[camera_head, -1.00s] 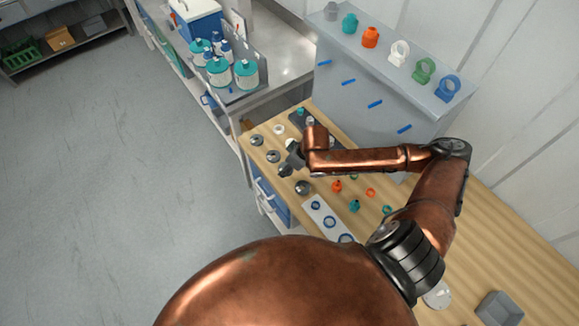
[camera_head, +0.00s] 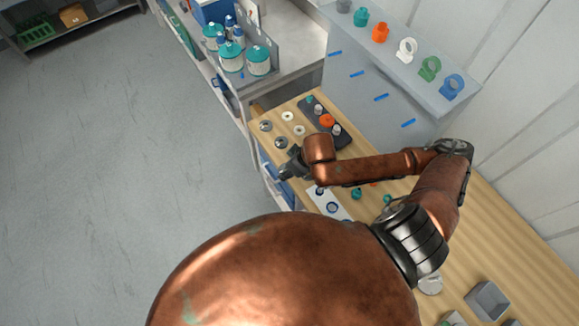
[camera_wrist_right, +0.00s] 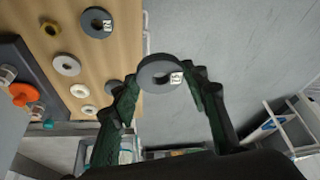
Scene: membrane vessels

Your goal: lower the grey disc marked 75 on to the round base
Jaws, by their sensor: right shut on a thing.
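My right gripper (camera_head: 284,174) is over the front-left edge of the wooden table in the head view. In the right wrist view its green-padded fingers (camera_wrist_right: 163,84) are shut on a grey disc (camera_wrist_right: 149,70) with a hole in its middle. The disc's small white label is too small and turned to read with certainty. The disc is in the air, with the grey floor behind it. A pale round piece (camera_head: 431,284), possibly the round base, is at the right of the table, partly behind my arm. My left gripper is in neither view.
Other grey discs (camera_head: 265,126) and white rings (camera_head: 287,116) lie on the table. A dark tray (camera_head: 343,140) holds an orange piece (camera_head: 326,120) and small pale pieces. A white strip with blue rings (camera_head: 332,207) lies near my arm. A grey box (camera_head: 487,300) stands front right.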

